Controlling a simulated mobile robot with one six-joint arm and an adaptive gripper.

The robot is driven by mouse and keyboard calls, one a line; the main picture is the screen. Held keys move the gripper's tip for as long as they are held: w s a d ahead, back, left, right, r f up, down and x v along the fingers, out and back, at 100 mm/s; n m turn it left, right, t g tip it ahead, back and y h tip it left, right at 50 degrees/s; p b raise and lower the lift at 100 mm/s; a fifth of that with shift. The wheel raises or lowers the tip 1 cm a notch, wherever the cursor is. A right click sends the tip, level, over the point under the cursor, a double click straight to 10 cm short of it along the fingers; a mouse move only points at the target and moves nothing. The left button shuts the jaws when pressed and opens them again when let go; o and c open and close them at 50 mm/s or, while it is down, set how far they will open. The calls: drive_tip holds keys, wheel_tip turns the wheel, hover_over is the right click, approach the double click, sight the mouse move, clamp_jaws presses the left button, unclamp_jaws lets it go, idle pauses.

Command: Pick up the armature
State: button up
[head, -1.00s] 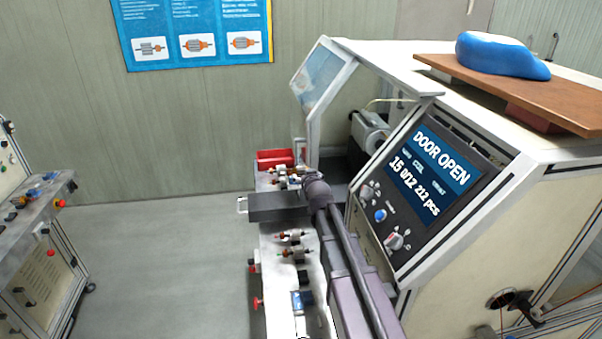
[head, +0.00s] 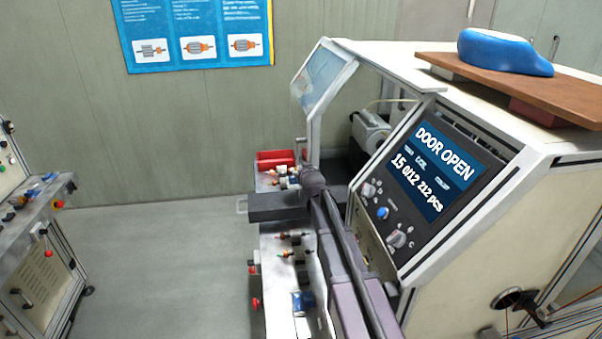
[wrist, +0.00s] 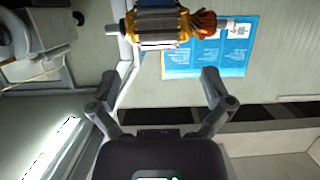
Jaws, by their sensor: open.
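An armature (wrist: 160,28) with a grey laminated core, yellow-orange edges and a copper-coloured winding end shows large at the top of the wrist view, its shaft lying sideways. It lies beyond the fingertips of my gripper (wrist: 159,76), and a gap shows between them. My gripper is open and empty, with its two fingers spread to either side below the armature. What supports the armature cannot be told. In the head view my arm's links hide the gripper, and small armature-like parts (head: 291,237) lie on the narrow bench (head: 275,270).
The winding machine (head: 480,230) stands right of the bench; its screen (head: 430,172) reads "DOOR OPEN". A red bin (head: 276,159) sits at the bench's far end. Another bench (head: 35,220) stands at far left. The floor between is clear.

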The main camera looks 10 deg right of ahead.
drive_tip(key=shift+w, duration=0.1)
drive_tip(key=shift+b+x, duration=0.75)
drive_tip(key=shift+x, duration=1.8)
drive_tip(key=shift+s, duration=0.25)
drive_tip(key=c, duration=1.2)
